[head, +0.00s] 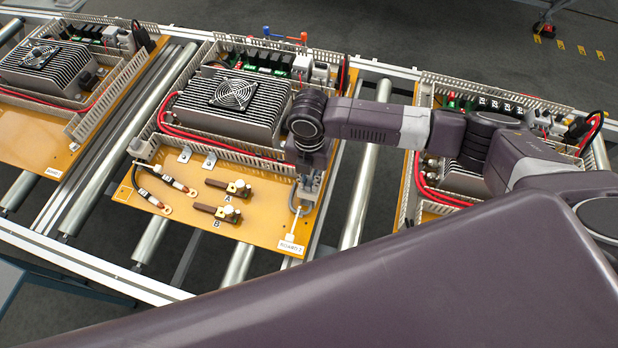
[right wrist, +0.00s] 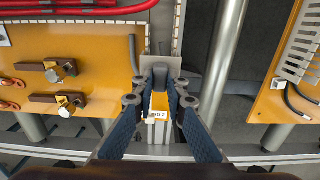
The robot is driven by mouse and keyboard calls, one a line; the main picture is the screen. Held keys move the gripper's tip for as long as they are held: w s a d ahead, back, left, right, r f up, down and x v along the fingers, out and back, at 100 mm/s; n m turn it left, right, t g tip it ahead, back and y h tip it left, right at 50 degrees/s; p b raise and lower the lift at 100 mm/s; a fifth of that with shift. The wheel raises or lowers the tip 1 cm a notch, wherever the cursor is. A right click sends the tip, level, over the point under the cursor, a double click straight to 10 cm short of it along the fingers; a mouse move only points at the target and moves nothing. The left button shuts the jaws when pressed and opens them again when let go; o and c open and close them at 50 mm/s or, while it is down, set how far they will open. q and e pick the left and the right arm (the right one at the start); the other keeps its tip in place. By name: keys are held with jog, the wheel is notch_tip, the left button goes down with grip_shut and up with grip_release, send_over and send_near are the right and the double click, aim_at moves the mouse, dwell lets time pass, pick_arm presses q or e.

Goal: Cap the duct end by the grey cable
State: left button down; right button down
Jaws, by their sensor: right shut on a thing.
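My right gripper (head: 309,190) is over the right edge of the middle orange panel (head: 262,232). In the right wrist view its fingers (right wrist: 160,80) are shut on a small light grey piece (right wrist: 160,64), apparently the end cap. A slotted light grey duct (head: 232,151) runs along the panel; it also shows in the right wrist view (right wrist: 70,16). The grey cable (right wrist: 133,52) lies just left of the gripped piece, and shows beside the gripper in the head view (head: 292,206). The duct end near it is partly hidden, so I cannot tell whether the piece touches it. My left gripper is not in view.
A finned heat sink with a fan (head: 233,95) stands behind the duct. Two brown-handled parts (head: 228,187) and cable lugs (head: 165,207) sit on the panel. Similar panels stand left (head: 45,150) and right (head: 440,207) on the roller conveyor (head: 358,195). Gaps separate the panels.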

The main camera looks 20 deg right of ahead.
aim_at(309, 182)
jog(key=shift+f+b, duration=0.75)
jog(key=shift+f, duration=0.85)
jog(key=c, duration=1.8)
grip_release()
jog(key=shift+c, duration=0.2)
notch_tip(309, 182, up, 12)
